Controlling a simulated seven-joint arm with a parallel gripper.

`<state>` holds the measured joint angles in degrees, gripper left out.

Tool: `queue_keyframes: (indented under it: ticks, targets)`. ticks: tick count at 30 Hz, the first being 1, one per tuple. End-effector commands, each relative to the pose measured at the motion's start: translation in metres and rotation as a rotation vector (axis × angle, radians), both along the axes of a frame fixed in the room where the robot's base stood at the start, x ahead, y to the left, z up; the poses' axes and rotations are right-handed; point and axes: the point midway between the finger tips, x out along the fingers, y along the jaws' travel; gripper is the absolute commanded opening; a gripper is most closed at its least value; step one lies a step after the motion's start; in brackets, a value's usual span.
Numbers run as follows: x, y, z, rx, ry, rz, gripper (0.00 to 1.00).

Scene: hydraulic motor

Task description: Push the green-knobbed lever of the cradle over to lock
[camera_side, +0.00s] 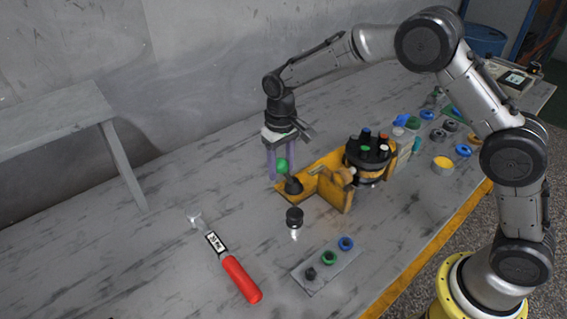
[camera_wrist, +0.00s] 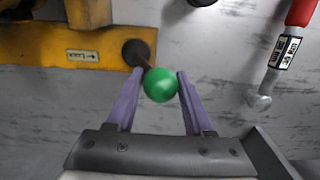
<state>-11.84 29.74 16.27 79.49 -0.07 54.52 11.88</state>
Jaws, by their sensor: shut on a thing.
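The orange cradle (camera_side: 325,158) stands on the bench and holds a dark round motor (camera_side: 368,152) at its right end. The lever's green knob (camera_side: 282,166) is at the cradle's left end, above its dark pivot (camera_side: 293,186). My gripper (camera_side: 281,179) has its purple fingers on either side of the knob. In the wrist view the green knob (camera_wrist: 161,85) sits between the fingertips of my gripper (camera_wrist: 156,82), shut on it. The lever's rod runs from the knob to the pivot (camera_wrist: 137,53). A "Lock" label (camera_wrist: 82,56) with an arrow pointing left is on the cradle.
A red-handled tool (camera_side: 240,277) lies on the bench at the front left. A small black-topped part (camera_side: 294,217) stands in front of the cradle. A grey plate (camera_side: 312,277) with coloured rings lies nearer the front. Several rings and fittings lie right of the motor.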

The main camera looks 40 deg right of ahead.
Motion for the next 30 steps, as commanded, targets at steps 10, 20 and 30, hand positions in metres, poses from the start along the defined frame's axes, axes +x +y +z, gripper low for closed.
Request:
queue_keyframes:
  ticks: [10,20,30]
  targets:
    - [0.0,0.003,-0.002,0.004,0.0,0.0,0.21]
    - [0.0,0.011,-0.008,0.003,0.001,0.0,0.26]
    - [-0.001,0.017,-0.013,0.005,0.005,0.001,0.26]
